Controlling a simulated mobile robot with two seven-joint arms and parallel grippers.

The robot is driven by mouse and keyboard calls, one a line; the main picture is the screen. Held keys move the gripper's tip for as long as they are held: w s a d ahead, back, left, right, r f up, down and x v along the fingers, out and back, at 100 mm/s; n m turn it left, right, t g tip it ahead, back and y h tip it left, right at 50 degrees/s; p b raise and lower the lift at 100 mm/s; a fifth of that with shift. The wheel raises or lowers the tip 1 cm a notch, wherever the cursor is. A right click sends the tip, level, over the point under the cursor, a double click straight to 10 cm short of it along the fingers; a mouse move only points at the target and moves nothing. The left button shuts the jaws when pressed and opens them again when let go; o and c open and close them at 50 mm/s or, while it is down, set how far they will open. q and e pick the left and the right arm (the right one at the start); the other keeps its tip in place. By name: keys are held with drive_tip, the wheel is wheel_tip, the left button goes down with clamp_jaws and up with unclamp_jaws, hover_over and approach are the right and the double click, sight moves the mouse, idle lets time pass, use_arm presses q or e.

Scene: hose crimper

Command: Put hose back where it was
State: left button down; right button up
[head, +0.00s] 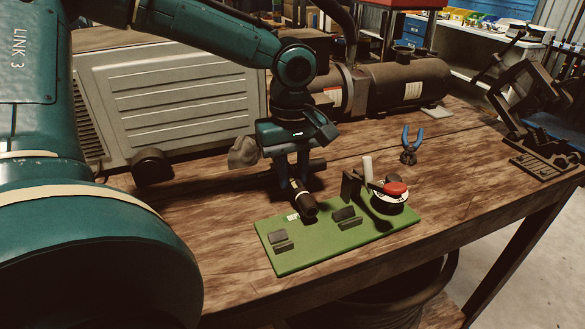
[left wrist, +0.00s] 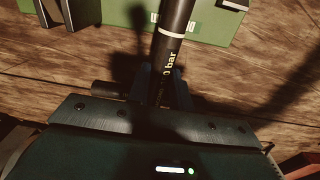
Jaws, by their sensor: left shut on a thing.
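My left gripper (head: 291,180) points down over the wooden table, just behind the green board (head: 320,240). It is shut on the black hose (head: 303,204). The hose's near end reaches out toward the board's back edge, next to the partly covered white lettering. In the left wrist view the hose (left wrist: 174,40) runs up between the fingers (left wrist: 160,88), with a white ring and "bar" printed on it, and overlaps the board (left wrist: 210,25). Two dark holders stand on the board, one left (head: 280,240) and one in the middle (head: 345,216). I cannot tell whether the hose touches the board.
A grey louvred machine (head: 170,95) and a dark tank (head: 410,85) fill the back.

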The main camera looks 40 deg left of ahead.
sight(293, 176)
use_arm(q)
drive_tip(key=shift+f, duration=0.25)
drive_tip(key=c, duration=1.3)
unclamp_jaws()
drive_tip(key=shift+o, duration=0.2)
wheel_tip(293, 176, up, 13)
drive_tip(key=p, duration=0.2)
drive_tip(key=shift+r, duration=0.15)
